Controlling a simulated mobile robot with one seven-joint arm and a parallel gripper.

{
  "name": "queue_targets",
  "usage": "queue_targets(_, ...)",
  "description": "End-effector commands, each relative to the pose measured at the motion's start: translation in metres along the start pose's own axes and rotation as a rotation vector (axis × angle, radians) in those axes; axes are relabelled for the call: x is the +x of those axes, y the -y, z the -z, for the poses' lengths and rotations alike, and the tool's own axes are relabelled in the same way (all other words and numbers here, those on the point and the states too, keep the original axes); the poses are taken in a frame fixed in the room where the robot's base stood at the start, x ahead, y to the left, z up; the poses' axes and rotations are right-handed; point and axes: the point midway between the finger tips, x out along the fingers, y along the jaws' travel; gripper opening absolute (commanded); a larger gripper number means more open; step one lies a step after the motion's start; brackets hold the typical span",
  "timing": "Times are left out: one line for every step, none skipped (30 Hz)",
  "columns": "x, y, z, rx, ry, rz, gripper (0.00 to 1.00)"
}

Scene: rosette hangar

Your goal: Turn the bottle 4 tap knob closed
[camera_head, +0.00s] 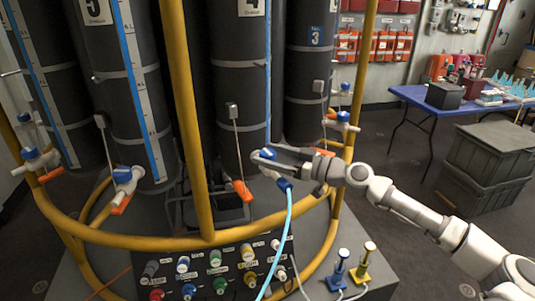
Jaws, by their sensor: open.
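Bottle 4 (238,100) is a dark upright cylinder with a number 4 label at its top, in the middle of the rack. At its foot, a blue knob (267,153) shows between the fingers of my gripper (262,160). My gripper is open and reaches in from the right, with its fingers beside the knob. Whether they touch it I cannot tell. The gripper hides most of the tap body. An orange part (240,190) sticks out at the left. A blue fitting (283,185) below the gripper carries a light-blue hose (280,240) hanging down.
A yellow tubular frame (188,120) rings the bottles; one upright stands left of bottle 4. Neighbouring taps sit at left (125,180) and right (343,118). A panel of coloured fittings (215,270) lies below. A blue table (425,98) and dark crates (490,150) stand at right.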

Motion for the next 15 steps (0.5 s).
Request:
queue_targets(0.0038,0.0002,0.0001,-0.001,0.001,0.001,0.84)
queue_targets(0.0054,0.0002,0.0001,-0.001,0.001,0.001,0.84)
queue_targets(0.0071,0.0002,0.0001,-0.001,0.001,0.000,0.84)
queue_targets(0.0079,0.0001,0.0001,-0.001,0.000,0.000,0.84)
queue_targets(0.0085,0.0001,0.0001,-0.001,0.000,0.000,0.84)
queue_targets(0.0089,-0.0001,0.0001,-0.001,0.000,-0.001,0.84)
queue_targets(0.0090,-0.0001,0.0001,-0.001,0.000,-0.001,0.84)
queue_targets(0.0090,-0.0002,0.0001,-0.001,0.000,-0.001,0.84)
queue_targets(0.0089,-0.0002,0.0000,-0.001,0.000,-0.001,0.84)
queue_targets(0.0089,-0.0002,0.0000,-0.001,0.000,-0.001,0.84)
queue_targets(0.0088,-0.0002,0.0000,-0.001,0.000,-0.001,0.84)
queue_targets(0.0088,-0.0001,0.0000,-0.001,0.000,-0.001,0.84)
queue_targets(0.0087,-0.0001,0.0000,-0.001,0.000,-0.001,0.80)
queue_targets(0.0087,-0.0001,0.0000,-0.001,0.000,-0.001,0.75)
queue_targets(0.0087,-0.0001,0.0000,-0.001,0.000,-0.001,0.68)
